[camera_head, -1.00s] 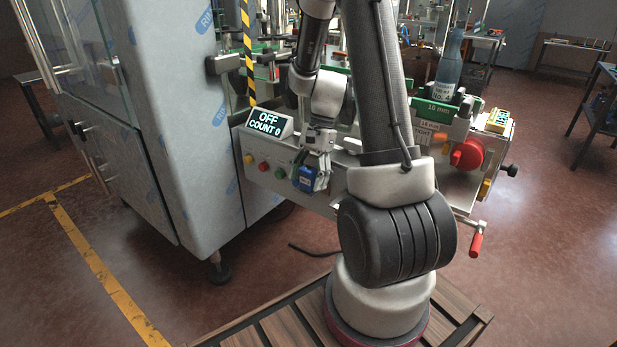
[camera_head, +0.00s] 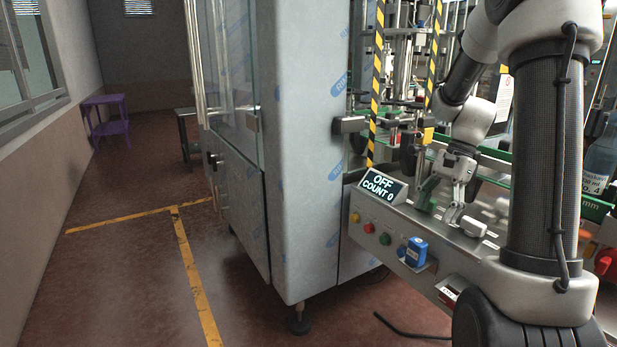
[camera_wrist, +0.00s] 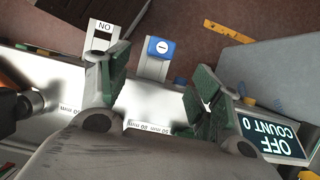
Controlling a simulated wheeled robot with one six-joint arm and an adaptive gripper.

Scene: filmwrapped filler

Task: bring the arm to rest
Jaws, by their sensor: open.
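My gripper (camera_head: 438,205) hangs over the metal control ledge of the filling machine, right of the display reading OFF, COUNT 0 (camera_head: 383,187). Its jaws are open and nothing is between them. In the wrist view the two green-padded fingers (camera_wrist: 152,100) stand apart over the bare metal ledge (camera_wrist: 150,103). My arm comes down from the upper right in the head view and hides part of the machine behind it.
A blue block-shaped device (camera_head: 415,252) sits on the front of the panel, below my gripper. Green, red and yellow buttons (camera_head: 369,228) lie left of it. The wrapped machine cabinet (camera_head: 300,150) stands left.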

